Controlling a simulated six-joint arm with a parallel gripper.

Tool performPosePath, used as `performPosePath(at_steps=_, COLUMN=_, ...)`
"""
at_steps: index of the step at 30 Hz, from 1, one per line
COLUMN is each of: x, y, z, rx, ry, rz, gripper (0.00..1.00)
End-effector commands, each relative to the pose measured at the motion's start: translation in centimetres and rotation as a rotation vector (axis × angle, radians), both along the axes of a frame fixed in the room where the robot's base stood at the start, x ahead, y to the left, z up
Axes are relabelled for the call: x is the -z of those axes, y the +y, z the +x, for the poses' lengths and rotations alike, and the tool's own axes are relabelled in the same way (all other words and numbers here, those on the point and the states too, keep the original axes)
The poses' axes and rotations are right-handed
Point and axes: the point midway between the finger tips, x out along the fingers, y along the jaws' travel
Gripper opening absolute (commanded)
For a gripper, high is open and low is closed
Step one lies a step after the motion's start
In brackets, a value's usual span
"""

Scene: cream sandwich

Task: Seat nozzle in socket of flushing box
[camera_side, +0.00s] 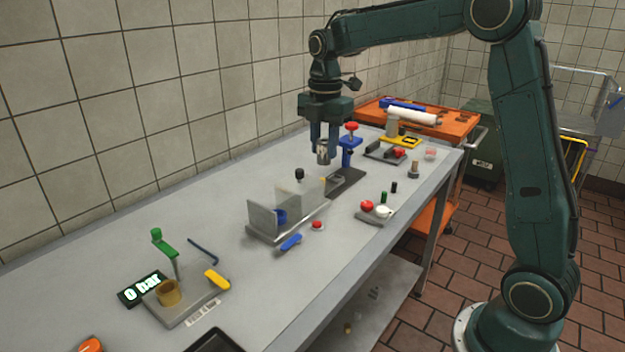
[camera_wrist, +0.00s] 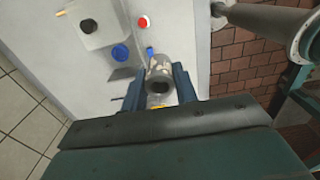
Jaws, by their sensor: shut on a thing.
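My gripper (camera_side: 323,145) hangs above the back part of the grey table. Its two fingers are shut on a silvery cylindrical nozzle (camera_side: 323,155), held clear of the table. In the wrist view, the nozzle (camera_wrist: 161,78) shows between the fingers, its round dark opening toward the camera. What seems to be the flushing box (camera_side: 262,218) stands mid-table, with upright grey and clear walls. A blue cylindrical part, perhaps the socket (camera_side: 281,216), shows inside it, partly hidden by a wall. My gripper is above and beyond this box, and the nozzle is apart from it.
A blue stand with a red knob (camera_side: 351,128) rises close beside my gripper. A red button (camera_side: 317,225) and blue handle (camera_side: 291,242) lie before the box. The left table surface is mostly clear.

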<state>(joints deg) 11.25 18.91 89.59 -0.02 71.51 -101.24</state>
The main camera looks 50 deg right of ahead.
Motion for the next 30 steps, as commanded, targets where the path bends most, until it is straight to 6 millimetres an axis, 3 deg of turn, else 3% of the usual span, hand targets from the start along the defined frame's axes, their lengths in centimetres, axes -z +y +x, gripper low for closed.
performPosePath(at_steps=6, x=-0.6, y=0.5, z=3.8, rx=-0.002, ry=-0.002, rz=0.0, gripper=0.04)
performPosePath(at_steps=18, x=-1.1, y=1.7, z=9.6, rx=-0.001, ry=-0.001, rz=0.0, gripper=0.04)
performPosePath(at_steps=30, x=-1.0, y=2.8, z=12.5, rx=-0.001, ry=0.0, rz=0.0, gripper=0.04)
